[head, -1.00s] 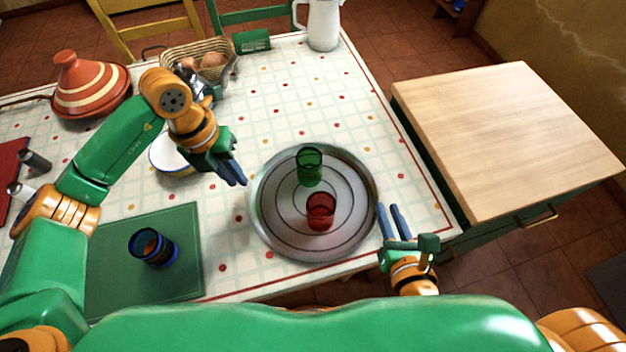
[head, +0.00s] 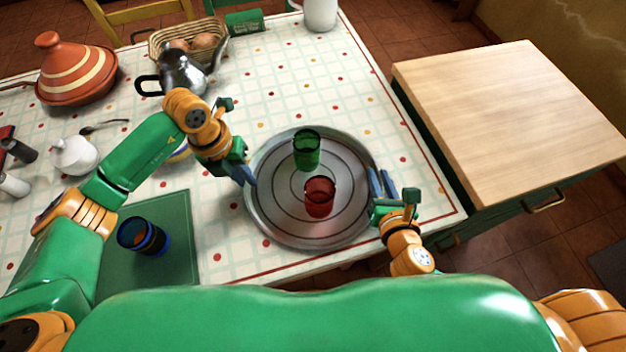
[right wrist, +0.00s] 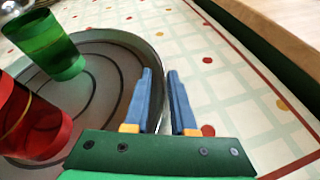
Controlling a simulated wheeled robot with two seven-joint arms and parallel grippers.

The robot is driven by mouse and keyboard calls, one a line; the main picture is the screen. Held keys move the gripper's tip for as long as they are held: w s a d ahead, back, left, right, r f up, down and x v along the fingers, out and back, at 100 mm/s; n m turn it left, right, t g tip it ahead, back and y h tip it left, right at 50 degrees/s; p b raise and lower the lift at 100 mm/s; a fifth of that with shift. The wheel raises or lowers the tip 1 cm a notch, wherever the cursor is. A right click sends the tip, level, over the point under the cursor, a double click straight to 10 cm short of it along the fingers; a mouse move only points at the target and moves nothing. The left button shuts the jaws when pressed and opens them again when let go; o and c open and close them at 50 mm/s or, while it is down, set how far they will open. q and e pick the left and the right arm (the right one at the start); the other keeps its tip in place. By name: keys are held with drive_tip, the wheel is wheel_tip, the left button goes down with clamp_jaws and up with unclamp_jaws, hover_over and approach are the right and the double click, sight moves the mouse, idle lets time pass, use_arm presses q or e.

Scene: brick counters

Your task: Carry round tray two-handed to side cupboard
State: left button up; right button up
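The round metal tray (head: 270,215) lies on the table near its front right corner. A green glass (head: 306,152) and a red glass (head: 320,198) stand upright on it. My left gripper (head: 248,177) is at the tray's left rim; its fingers overlap in view, so their gap and any contact are unclear. My right gripper (head: 382,182) is at the tray's right rim with its fingers apart. In the right wrist view the right fingers (right wrist: 160,75) are open, with the tray's rim close by the left finger. The wooden-topped side cupboard (head: 500,110) stands to the right.
The cupboard top is bare. On the table are a tagine (head: 75,72), a metal teapot (head: 185,72), a basket (head: 160,45), a white pitcher (head: 320,14), and a blue cup (head: 142,236) on a green mat (head: 175,210). A gap separates table and cupboard.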

use_arm(q)
drive_tip(key=shift+f, duration=0.45)
use_arm(e)
drive_tip(key=shift+w+f, duration=0.1)
drive_tip(key=shift+w, duration=0.3)
use_arm(q)
clamp_jaws()
use_arm(e)
clamp_jaws()
use_arm(q)
drive_tip(key=shift+r, duration=0.1)
idle(0.4)
